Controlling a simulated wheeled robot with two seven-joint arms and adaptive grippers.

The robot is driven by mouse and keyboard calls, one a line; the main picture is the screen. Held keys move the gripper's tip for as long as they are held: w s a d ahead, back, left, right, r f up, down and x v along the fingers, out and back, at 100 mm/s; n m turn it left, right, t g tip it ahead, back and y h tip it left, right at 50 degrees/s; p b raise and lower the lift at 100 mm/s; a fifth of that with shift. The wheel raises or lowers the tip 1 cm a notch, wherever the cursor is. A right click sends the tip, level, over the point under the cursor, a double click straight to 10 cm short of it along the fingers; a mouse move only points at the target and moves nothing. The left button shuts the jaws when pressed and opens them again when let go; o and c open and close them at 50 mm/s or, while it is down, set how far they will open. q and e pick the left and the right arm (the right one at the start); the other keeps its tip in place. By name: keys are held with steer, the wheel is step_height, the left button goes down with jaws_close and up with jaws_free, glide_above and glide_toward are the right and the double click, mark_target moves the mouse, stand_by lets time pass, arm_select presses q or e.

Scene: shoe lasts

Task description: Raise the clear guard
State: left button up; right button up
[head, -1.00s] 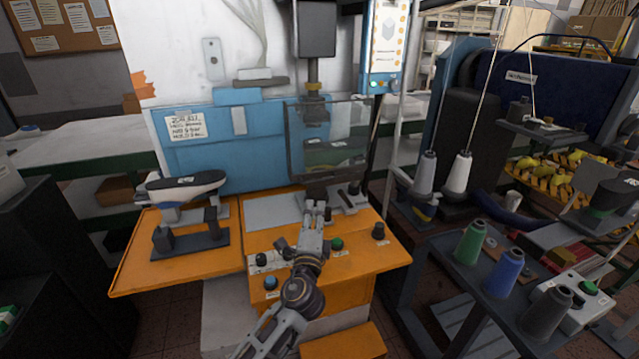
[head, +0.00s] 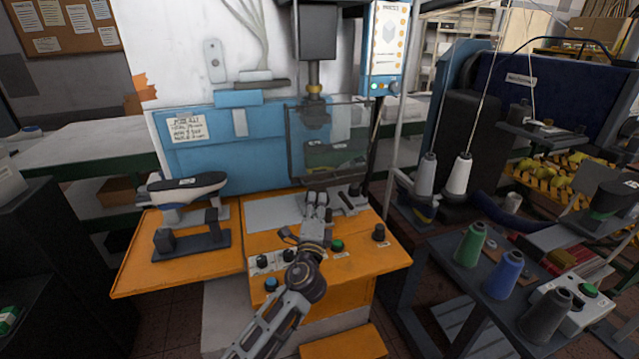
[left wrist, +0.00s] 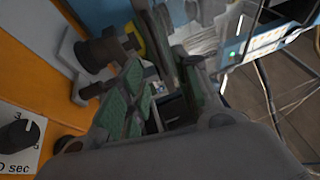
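The clear guard (head: 350,135) is a see-through panel with a dark frame, hanging upright at the front of the blue press in the head view. Its lower edge is just above the orange bench top. My left gripper (head: 317,200) is below and in front of that edge, fingers pointing toward the press. In the left wrist view its green-padded fingers (left wrist: 160,95) are apart, with a gap between them. No hold on the guard shows; whether a finger touches it I cannot tell. My right gripper is not in view.
The orange bench (head: 370,262) carries knobs and a green button (head: 337,246). A shoe last (head: 182,188) sits on a stand at left. The press ram (head: 314,75) hangs behind the guard. Thread cones (head: 508,272) stand on a dark table at right.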

mark_target(320, 183)
arm_select(q)
steer(key=shift+x, duration=4.9)
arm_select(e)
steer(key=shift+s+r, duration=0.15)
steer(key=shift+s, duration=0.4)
arm_select(q)
steer(key=shift+w, duration=0.1)
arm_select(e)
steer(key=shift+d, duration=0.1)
arm_select(q)
steer(key=shift+c, duration=0.6)
steer(key=c, duration=0.5)
jaws_close()
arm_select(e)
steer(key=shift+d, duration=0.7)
